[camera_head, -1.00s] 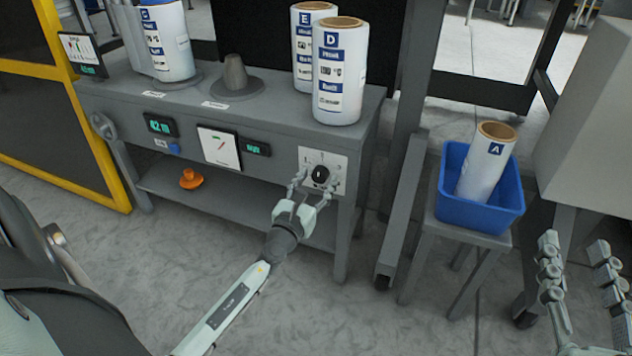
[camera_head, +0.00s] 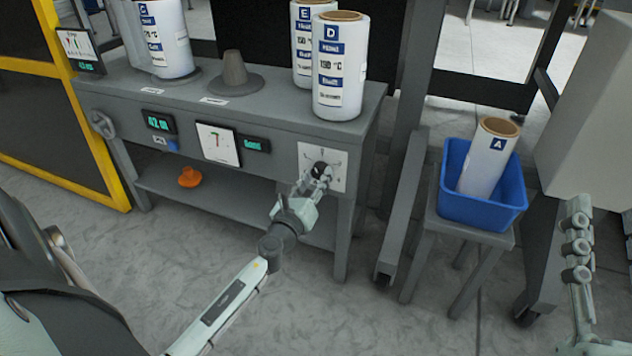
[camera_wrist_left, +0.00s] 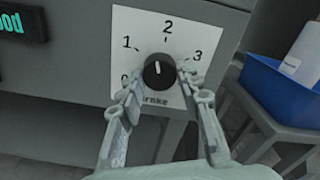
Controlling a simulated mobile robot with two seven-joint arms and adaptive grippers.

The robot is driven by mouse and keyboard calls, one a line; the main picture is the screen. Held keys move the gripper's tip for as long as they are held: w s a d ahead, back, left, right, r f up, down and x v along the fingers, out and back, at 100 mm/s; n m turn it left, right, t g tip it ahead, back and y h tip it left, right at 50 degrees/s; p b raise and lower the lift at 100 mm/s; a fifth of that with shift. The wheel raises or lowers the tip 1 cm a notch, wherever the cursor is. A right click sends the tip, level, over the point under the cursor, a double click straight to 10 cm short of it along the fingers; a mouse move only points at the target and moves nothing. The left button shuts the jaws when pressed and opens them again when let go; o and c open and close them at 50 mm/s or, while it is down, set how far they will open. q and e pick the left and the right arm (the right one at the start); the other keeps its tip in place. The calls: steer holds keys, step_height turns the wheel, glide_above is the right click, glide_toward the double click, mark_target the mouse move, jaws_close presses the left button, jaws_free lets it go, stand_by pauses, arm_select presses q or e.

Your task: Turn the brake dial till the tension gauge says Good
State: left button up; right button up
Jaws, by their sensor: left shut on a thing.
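The brake dial (camera_head: 320,168) is a black knob on a white plate marked 1, 2 and 3 at the right of the bench front. In the left wrist view the dial (camera_wrist_left: 159,71) has its white mark pointing up, close to the 2. My left gripper (camera_head: 316,176) is shut on the dial, with a finger at each side. My right gripper (camera_head: 603,236) is open and empty at the right edge, partly out of view.
White rolls D (camera_head: 340,75) and E (camera_head: 303,50) stand on the bench top (camera_head: 290,108), with another roll (camera_head: 165,40) at left. Roll A (camera_head: 487,160) leans in a blue bin (camera_head: 470,206) on a stool. An orange object (camera_head: 190,177) lies on the lower shelf.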

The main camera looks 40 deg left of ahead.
arm_select(q)
steer(key=shift+n, duration=0.4)
steer(key=o, duration=1.2)
steer(key=shift+c, duration=0.2)
steer(key=v, duration=1.2)
steer(key=shift+d+r, duration=0.1)
steer(key=shift+d, duration=0.1)
